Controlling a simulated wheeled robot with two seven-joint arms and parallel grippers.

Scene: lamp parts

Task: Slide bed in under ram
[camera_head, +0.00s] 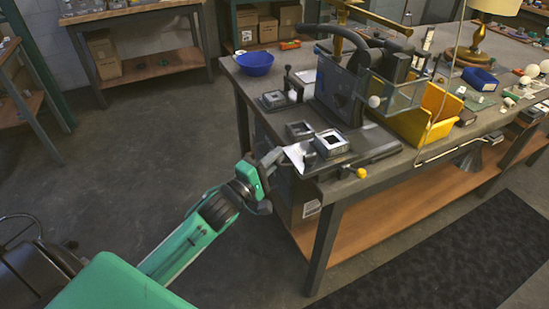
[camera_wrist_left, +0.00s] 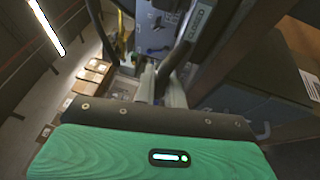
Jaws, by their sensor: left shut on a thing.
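The press (camera_head: 338,92) stands on the workbench, with a dark upright body and a curved lever at its top. Its bed (camera_head: 352,158), a dark flat plate, lies at the bench's front corner and carries a square grey fixture (camera_head: 332,141). The ram is hard to make out among the press parts. My left gripper (camera_head: 277,160) reaches in from the left at the bed's near left end and is shut there; its grip on the bed's end is partly hidden. In the left wrist view its pale fingers (camera_wrist_left: 158,88) point at the press. My right gripper is not in view.
A second square fixture (camera_head: 299,130) and a small dark block (camera_head: 273,99) sit left of the bed.

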